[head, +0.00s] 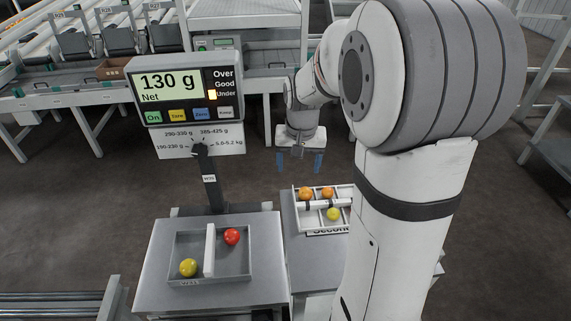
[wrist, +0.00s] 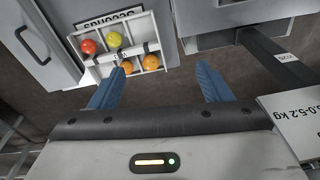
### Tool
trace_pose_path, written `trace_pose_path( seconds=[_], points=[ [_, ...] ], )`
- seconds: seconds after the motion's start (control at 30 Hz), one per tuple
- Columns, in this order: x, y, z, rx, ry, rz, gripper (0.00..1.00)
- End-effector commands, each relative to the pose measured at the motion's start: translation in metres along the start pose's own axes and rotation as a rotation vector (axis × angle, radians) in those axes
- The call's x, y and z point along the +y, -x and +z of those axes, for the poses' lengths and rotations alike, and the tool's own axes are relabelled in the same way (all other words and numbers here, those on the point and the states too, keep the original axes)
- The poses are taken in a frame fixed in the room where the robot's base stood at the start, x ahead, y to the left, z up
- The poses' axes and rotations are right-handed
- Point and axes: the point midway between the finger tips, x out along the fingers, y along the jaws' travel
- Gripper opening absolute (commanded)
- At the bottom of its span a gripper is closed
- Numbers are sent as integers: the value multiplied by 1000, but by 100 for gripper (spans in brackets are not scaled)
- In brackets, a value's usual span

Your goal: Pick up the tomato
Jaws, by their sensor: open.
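A red tomato (head: 232,237) lies in the right compartment of the grey divided tray (head: 190,281) on the scale. A yellow-green tomato (head: 188,267) lies in its left compartment. A white divided crate marked Seconds (head: 298,222) holds two orange tomatoes (head: 306,193) and a yellow one (head: 333,213). The wrist view also shows a red tomato (wrist: 88,46) in that crate, hidden by my arm in the head view. My gripper (head: 299,161) is open and empty, its blue fingers pointing down, above and beyond the crate. It touches no tomato.
The scale display (head: 180,85) reads 130 g net, with a lamp lit beside Under. Its post (head: 212,180) rises behind the scale tray, left of my gripper. A conveyor line (head: 75,95) runs across the back. Open floor lies before it.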

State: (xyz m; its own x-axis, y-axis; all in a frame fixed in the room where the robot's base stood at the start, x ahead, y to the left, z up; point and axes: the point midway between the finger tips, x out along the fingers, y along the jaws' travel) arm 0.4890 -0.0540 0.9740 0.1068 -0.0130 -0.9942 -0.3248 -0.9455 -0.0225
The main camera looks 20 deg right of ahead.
Motion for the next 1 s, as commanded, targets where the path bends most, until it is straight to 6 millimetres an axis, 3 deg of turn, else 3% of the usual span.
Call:
trace_pose_path(
  seconds=[0.03,0.3,0.5,0.7,1.0],
  points=[
    [2,-19,-14,-14,-27,4,72],
    [14,-104,-78,-65,-172,22,72],
    [24,-159,-107,-91,-253,33,72],
    [30,-184,-119,-101,-290,38,72],
    [33,-216,-116,-104,-295,39,72]
  ],
)
